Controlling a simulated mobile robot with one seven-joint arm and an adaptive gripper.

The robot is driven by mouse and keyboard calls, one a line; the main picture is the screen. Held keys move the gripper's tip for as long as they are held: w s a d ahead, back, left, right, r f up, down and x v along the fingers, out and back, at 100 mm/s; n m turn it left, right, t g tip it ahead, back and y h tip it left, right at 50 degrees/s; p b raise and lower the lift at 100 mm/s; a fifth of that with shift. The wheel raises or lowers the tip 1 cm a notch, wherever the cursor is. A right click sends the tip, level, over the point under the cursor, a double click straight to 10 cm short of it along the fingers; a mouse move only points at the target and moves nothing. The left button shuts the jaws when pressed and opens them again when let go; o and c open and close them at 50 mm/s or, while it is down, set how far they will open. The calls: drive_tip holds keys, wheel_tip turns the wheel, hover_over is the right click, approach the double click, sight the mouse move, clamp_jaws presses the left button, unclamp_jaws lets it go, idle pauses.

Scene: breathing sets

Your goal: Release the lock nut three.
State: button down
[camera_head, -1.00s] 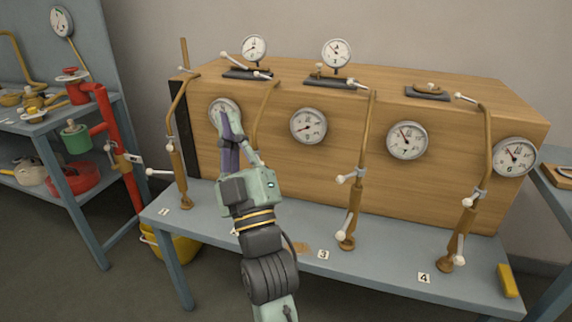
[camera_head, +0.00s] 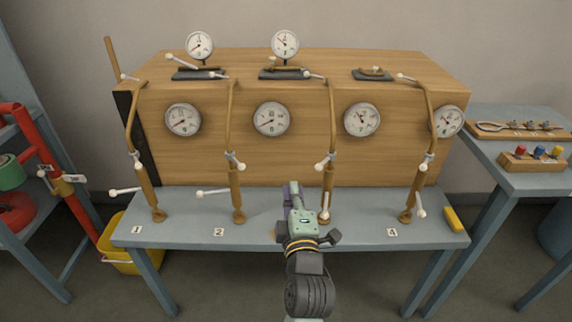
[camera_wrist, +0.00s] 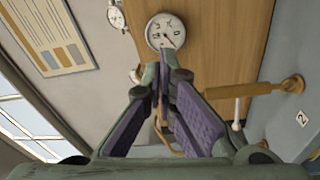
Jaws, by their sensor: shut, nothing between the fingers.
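Station three is a brown post and pipe (camera_head: 328,180) on the bench, with a white-knobbed lever (camera_head: 320,165) at its upper collar. A second white lever (camera_head: 325,208) hangs down near its foot. I cannot tell for certain which of these fittings is the lock nut. My gripper (camera_head: 291,190) is just left of this post in the picture, low over the bench, with purple finger pads. It is shut and empty; its fingers also show in the wrist view (camera_wrist: 159,78). My arm hides the number 3 label.
Similar posts one (camera_head: 147,185), two (camera_head: 237,190) and four (camera_head: 416,190) stand along the bench (camera_head: 180,238). A wooden panel with gauges (camera_head: 300,145) rises behind. A yellow block (camera_head: 453,219) lies at right. The wrist view shows label 2 (camera_wrist: 303,117).

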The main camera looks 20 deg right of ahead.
sight(319, 167)
drive_tip(key=shift+s+d+f, duration=0.1)
drive_tip(key=shift+d, duration=0.1)
drive_tip(key=shift+f+b, duration=0.1)
drive_tip(key=shift+b, duration=0.3)
drive_tip(key=w+d+b, duration=0.4)
drive_tip(key=w+d, duration=0.1)
drive_tip(key=w, duration=0.3)
idle(0.5)
drive_tip(key=shift+d, duration=0.1)
drive_tip(key=shift+s+d+b, duration=0.15)
drive_tip(key=shift+b, duration=0.25)
